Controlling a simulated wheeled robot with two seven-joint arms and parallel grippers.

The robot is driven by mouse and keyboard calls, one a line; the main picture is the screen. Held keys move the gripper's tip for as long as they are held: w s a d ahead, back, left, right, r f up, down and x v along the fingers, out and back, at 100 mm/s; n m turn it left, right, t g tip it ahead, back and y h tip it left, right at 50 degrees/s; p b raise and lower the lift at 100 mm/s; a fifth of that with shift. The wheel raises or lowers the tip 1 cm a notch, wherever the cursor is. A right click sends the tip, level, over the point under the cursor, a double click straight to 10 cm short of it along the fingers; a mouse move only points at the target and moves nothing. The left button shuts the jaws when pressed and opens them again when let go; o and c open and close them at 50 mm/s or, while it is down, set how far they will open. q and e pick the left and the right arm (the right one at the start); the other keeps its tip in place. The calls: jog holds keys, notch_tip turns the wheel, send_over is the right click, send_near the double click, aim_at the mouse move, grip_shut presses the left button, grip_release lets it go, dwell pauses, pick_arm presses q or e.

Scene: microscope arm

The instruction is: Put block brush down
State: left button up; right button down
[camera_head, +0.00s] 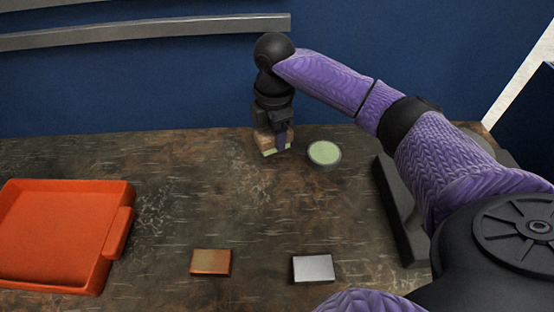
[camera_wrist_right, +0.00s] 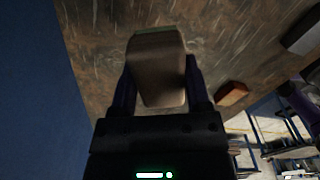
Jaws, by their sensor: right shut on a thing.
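The block brush (camera_head: 264,141) has a tan wooden body with a pale green lower edge. My right gripper (camera_head: 275,137) is shut on it near the back of the table, just left of a round green-topped dish. In the right wrist view the brush (camera_wrist_right: 157,72) sits between the two dark fingers of the right gripper (camera_wrist_right: 160,90). Its lower edge is close to the tabletop, but I cannot tell whether it touches. My left gripper is not in view.
The round green-topped dish (camera_head: 324,153) stands close to the right of the brush. An orange tray (camera_head: 122,206) lies at the left. A copper-coloured block (camera_head: 211,262) and a silver block (camera_head: 313,268) lie at the front. The table's middle (camera_head: 220,200) is clear. A blue wall stands behind.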

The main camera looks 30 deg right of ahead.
aim_at(274, 171)
notch_tip(274, 171, down, 8)
jog(key=b, duration=0.2)
jog(key=shift+b, duration=0.35)
jog(key=shift+f, duration=0.2)
jog(key=shift+r, duration=0.15)
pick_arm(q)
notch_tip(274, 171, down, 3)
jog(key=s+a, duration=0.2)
pick_arm(e)
jog(key=shift+a, duration=0.1)
jog(key=shift+c, duration=1.8)
grip_release()
jog(key=o, duration=0.3)
notch_tip(274, 171, up, 12)
jog(key=p, duration=0.4)
jog(key=shift+f+p, duration=0.2)
jog(key=shift+p, duration=0.15)
jog(key=shift+r, duration=0.25)
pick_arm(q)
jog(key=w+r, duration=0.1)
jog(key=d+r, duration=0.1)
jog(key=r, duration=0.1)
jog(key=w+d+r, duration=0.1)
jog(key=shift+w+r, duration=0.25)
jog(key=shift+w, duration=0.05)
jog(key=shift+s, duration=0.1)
